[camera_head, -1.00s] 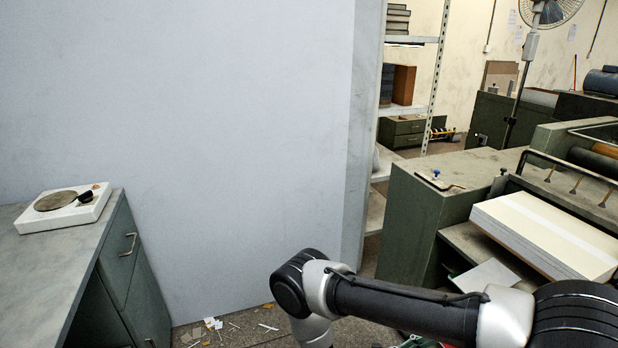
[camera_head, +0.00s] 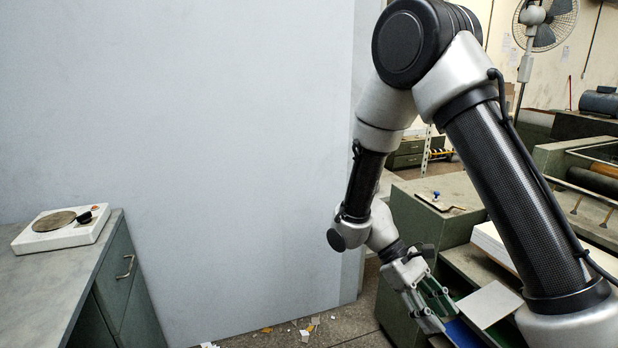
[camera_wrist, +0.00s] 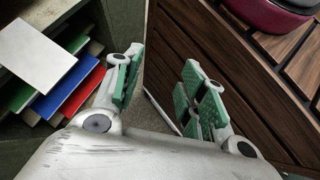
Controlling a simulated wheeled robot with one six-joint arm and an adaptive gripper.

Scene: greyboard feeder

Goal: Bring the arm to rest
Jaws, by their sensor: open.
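My arm is folded upward at the right of the head view, with its elbow near the top edge and its forearm hanging down. My gripper (camera_head: 432,302) points downward at the lower middle right. It is open and empty, with bare floor showing between its green-padded fingers in the wrist view (camera_wrist: 162,88). It hangs near the green cabinet (camera_head: 440,205) and its shelves of coloured sheets; whether it touches them I cannot tell from the head view. In the wrist view the fingers are clear of the sheets.
Blue (camera_wrist: 52,98), red and green sheets and a white board (camera_wrist: 35,52) jut from the shelves. A slatted wooden surface (camera_wrist: 220,60) is close on the right of the wrist view. A grey counter (camera_head: 45,275) with a white device (camera_head: 62,232) stands left. Scraps litter the floor.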

